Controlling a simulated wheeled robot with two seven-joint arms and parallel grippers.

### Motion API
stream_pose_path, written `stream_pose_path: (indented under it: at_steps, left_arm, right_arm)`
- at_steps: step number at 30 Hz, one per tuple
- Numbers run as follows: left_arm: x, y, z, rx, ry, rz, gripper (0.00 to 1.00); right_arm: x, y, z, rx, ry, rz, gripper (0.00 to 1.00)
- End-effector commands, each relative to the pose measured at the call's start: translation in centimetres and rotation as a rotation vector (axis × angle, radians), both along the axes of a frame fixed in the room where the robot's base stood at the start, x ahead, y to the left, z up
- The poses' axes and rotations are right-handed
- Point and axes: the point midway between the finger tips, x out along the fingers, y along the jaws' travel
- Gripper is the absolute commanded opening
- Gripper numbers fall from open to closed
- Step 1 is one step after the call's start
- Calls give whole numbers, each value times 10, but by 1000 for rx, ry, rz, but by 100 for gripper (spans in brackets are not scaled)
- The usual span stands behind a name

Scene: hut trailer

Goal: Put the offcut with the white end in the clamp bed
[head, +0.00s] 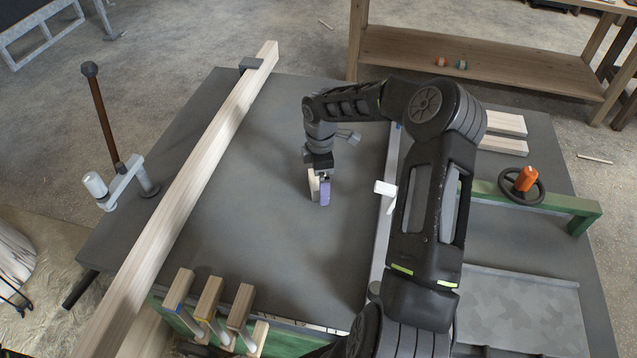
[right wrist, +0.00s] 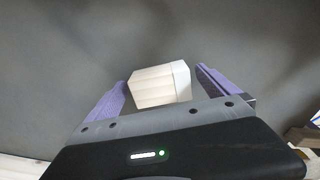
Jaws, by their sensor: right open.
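The offcut with the white end (right wrist: 160,85) is a short pale wooden block in the right wrist view, its white end toward the right. It lies between the purple fingers of my right gripper (right wrist: 162,92), with visible gaps on both sides. In the head view my open right gripper (head: 319,190) points down at the grey tabletop, and a sliver of the offcut (head: 312,183) shows beside a finger. A green frame with a black handwheel and orange knob (head: 525,180) stands at the right; I cannot tell whether the clamp bed is there. My left gripper is not in view.
A long pale beam (head: 200,170) lies along the left of the grey table (head: 270,130). Several wooden blocks stand at a green rack (head: 280,340) at the front. A metal fence (head: 383,225) with a white block (head: 385,188) runs right of my gripper. Pale boards (head: 505,123) lie behind the handwheel.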

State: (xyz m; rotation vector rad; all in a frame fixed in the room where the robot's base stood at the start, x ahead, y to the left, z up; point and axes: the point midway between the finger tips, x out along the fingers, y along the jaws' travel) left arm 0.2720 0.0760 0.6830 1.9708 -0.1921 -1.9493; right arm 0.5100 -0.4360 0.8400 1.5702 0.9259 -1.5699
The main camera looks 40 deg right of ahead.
Motion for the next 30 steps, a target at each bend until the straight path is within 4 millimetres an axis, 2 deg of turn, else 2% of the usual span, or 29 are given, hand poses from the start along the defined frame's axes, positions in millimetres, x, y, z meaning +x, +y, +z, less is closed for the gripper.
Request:
stream_pose_path:
  at_steps: [9,30]
  left_arm:
    - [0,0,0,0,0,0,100]
    - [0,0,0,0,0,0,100]
  right_arm:
    - [0,0,0,0,0,0,98]
    - [0,0,0,0,0,0,41]
